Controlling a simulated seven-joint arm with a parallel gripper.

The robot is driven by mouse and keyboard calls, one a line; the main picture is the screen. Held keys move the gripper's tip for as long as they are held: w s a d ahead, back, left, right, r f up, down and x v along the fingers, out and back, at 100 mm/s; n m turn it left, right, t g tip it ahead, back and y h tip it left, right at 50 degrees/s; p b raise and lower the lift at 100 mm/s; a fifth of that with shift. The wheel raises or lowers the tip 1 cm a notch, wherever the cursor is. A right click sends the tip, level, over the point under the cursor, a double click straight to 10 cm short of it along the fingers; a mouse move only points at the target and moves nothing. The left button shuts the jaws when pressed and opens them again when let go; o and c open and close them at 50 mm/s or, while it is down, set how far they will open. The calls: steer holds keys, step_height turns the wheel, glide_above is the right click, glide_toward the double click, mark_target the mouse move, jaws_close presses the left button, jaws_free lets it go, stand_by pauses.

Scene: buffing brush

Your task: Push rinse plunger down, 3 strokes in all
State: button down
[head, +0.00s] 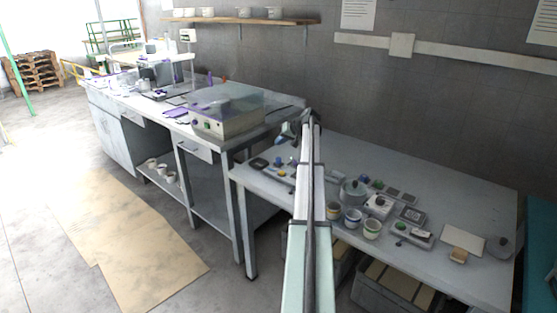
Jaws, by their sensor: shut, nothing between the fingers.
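My arm reaches up the middle of the picture, and my gripper (287,133) is at its far end, small and dark, above the far left part of the grey table (470,205). It is shut and empty. Below it on the table is a group of small parts with blue and yellow knobs (280,166). I cannot tell for sure which thing is the rinse plunger. A white box with a dark round knob (378,203) stands right of my arm, apart from my gripper. A grey lidded pot (354,190) stands left of that box. My arm hides part of the table.
Several cups (372,229) stand near the table's front edge. A device with a green button (412,234), a pale board (462,240) and a grey lidded dish (499,246) lie to the right. A machine with a clear cover (222,110) stands on the left bench. The table's back right is clear.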

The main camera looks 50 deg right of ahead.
mark_target(280, 159)
steer(key=shift+r, duration=0.1)
stand_by(0.8)
step_height(280, 159, up, 4)
steer(key=shift+f, duration=0.2)
steer(key=shift+f, duration=0.15)
steer(key=shift+f, duration=4.3)
steer(key=shift+f, duration=1.2)
steer(key=shift+r, duration=0.1)
stand_by(0.4)
steer(key=shift+r, duration=1.1)
